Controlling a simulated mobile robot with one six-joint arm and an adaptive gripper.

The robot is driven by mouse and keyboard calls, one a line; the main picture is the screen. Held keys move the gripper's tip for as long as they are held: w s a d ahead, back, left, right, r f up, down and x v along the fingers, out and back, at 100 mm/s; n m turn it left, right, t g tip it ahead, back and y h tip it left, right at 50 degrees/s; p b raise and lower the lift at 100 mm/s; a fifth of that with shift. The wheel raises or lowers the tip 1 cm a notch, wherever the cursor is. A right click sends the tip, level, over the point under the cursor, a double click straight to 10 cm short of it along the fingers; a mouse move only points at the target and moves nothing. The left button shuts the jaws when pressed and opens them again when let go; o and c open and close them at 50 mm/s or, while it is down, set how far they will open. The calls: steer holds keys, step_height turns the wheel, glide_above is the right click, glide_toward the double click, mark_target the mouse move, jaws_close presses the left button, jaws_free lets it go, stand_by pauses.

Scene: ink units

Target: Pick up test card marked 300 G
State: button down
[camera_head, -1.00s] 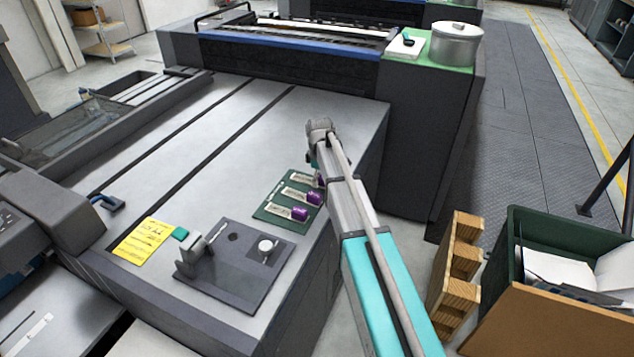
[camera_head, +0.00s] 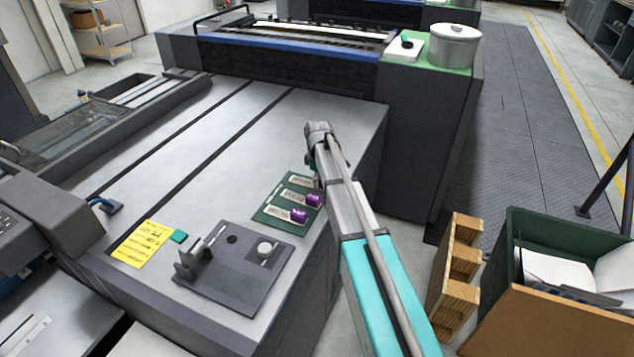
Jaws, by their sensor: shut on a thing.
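Three pale test cards with purple ends lie in a row on a dark green tray (camera_head: 262,217). The near card (camera_head: 285,214), the middle card (camera_head: 298,197) and the far card (camera_head: 303,181) have print too small to read, so I cannot tell which is marked 300 G. My gripper (camera_head: 319,172) points down at the far card's right end, mostly hidden behind my own arm. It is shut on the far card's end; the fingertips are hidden. I cannot see any gap between that card and the tray.
A dark fixture plate (camera_head: 235,275) with a round knob (camera_head: 266,250) stands nearer on the grey table (camera_head: 190,150). A green bin (camera_head: 555,228) and wooden pallet (camera_head: 455,275) stand right. The table's middle is clear.

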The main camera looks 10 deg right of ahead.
steer(key=shift+r, duration=0.15)
step_height(320, 180, up, 3)
steer(key=p, duration=0.3)
steer(key=s+d+r+p, duration=0.3)
steer(key=s+r+p, duration=0.6)
steer(key=s, duration=0.4)
steer(key=shift+s+d+r+p, duration=0.15)
steer(key=shift+s+r+p, duration=0.2)
steer(key=shift+p, duration=0.15)
